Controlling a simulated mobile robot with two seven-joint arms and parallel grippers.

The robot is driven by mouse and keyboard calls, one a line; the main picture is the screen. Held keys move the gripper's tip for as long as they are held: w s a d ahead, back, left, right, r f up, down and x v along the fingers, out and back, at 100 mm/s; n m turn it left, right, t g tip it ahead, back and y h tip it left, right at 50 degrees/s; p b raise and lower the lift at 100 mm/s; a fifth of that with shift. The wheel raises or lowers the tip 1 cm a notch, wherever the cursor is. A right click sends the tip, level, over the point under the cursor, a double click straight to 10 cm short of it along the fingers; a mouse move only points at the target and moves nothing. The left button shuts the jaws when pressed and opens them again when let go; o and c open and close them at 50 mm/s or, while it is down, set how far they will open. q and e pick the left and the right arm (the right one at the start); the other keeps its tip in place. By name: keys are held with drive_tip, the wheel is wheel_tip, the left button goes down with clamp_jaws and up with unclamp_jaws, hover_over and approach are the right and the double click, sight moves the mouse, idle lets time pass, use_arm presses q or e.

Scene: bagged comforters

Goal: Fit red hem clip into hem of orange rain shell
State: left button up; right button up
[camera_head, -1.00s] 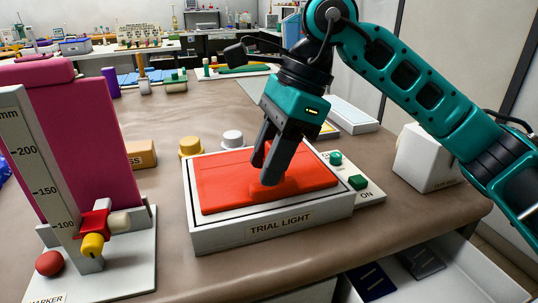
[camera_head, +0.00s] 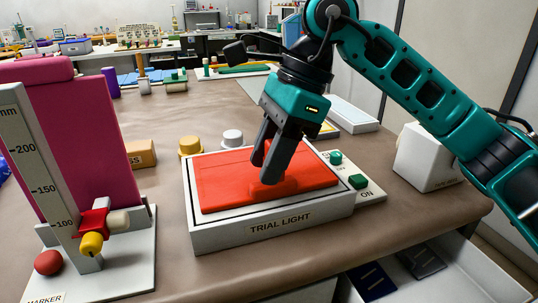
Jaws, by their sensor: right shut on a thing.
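A flat orange-red sheet or panel (camera_head: 225,182) lies on top of a white box labelled TRIAL LIGHT (camera_head: 215,236). My right gripper (camera_head: 266,168) points down over the middle of the panel. It is shut on a raised orange-red piece (camera_head: 278,188) at the panel. I cannot tell whether this piece is part of the panel or separate. No rain shell or hem can be clearly made out. A red clip-like part (camera_head: 93,223) sits on the upright measuring scale at the left. My left gripper is not in view.
A marker stand with a scale (camera_head: 35,165), a magenta board (camera_head: 95,130) and a red ball (camera_head: 47,262) fills the left. A panel with green buttons (camera_head: 358,181) adjoins the box at right. A white block (camera_head: 425,160) stands near the right edge.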

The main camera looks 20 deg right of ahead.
drive_tip(key=shift+f+b, duration=1.1)
drive_tip(key=shift+f, duration=0.2)
idle(0.7)
drive_tip(key=o, duration=1.7)
drive_tip(key=shift+r, duration=0.1)
drive_tip(key=shift+a+p+v, duration=0.15)
drive_tip(key=shift+p+v, duration=1.05)
drive_tip(key=shift+v, duration=0.5)
drive_tip(key=shift+a+p+v, duration=0.15)
drive_tip(key=shift+p+v, duration=1)
drive_tip(key=shift+v, duration=0.55)
drive_tip(key=shift+r, duration=0.1)
